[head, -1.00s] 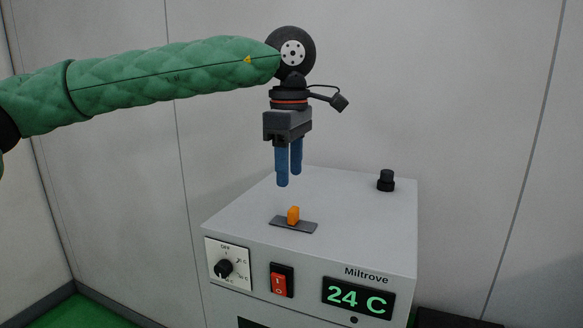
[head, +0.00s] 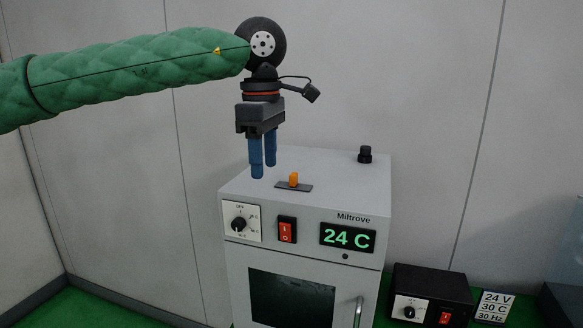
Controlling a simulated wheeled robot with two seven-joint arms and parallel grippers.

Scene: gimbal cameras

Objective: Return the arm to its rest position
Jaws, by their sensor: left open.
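My left arm, in a green quilted sleeve, comes in from the left in the head view. Its gripper (head: 263,172) points down with two blue fingers, open and empty. The fingertips overlap the back left part of the top of a grey Miltrove cabinet (head: 340,173) in the picture, to the left of an orange slider knob (head: 293,180) on a dark plate. The gripper looks apart from the knob. My right gripper is not in view.
The cabinet front has a dial (head: 239,223), a red rocker switch (head: 287,230), a display (head: 347,236) reading 24 C and a windowed door (head: 293,297). A black knob (head: 365,154) stands on its top. A black box (head: 431,293) and a sign (head: 495,305) stand at the lower right.

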